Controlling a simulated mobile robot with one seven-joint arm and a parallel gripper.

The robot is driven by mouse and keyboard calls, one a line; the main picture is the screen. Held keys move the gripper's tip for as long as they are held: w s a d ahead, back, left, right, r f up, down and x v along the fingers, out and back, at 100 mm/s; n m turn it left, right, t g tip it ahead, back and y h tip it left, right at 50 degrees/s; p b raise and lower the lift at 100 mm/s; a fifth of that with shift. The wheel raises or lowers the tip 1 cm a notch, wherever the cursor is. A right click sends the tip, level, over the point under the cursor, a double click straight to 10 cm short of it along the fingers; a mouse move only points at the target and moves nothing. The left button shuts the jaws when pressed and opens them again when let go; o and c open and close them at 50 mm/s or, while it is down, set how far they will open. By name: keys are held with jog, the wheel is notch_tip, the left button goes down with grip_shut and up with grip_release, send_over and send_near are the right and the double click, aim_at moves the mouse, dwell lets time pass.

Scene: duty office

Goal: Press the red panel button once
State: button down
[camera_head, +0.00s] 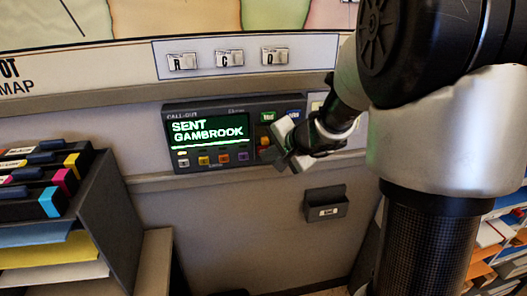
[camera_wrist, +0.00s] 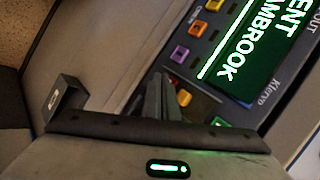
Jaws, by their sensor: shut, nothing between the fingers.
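The call-out panel (camera_head: 235,112) is mounted on the wall, and its green screen reads "SENT GAMBROOK". No button shows as a clear red. An orange-red button (camera_head: 264,142) on the panel's right side lies beside my gripper (camera_head: 283,152), which covers part of that side. In the wrist view an orange button (camera_wrist: 184,98) lies close by the fingertips of my gripper (camera_wrist: 166,88); whether they touch it I cannot tell. The fingers are shut and empty. Another orange button (camera_wrist: 197,28) sits in the row under the screen.
The row also has a purple button (camera_head: 243,156) and a yellow one (camera_head: 203,160). A green button (camera_head: 267,116) and a blue one (camera_head: 293,114) sit at upper right. A small dark wall holder (camera_head: 326,204) is below. A dark file rack (camera_head: 92,215) stands at left.

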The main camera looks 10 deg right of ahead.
jog(key=shift+w, duration=0.4)
dwell(0.5)
jog(key=shift+s, duration=0.1)
jog(key=shift+s+b, duration=0.55)
jog(key=shift+s, duration=0.15)
jog(key=shift+s+b, duration=0.85)
jog(key=shift+s, duration=1.65)
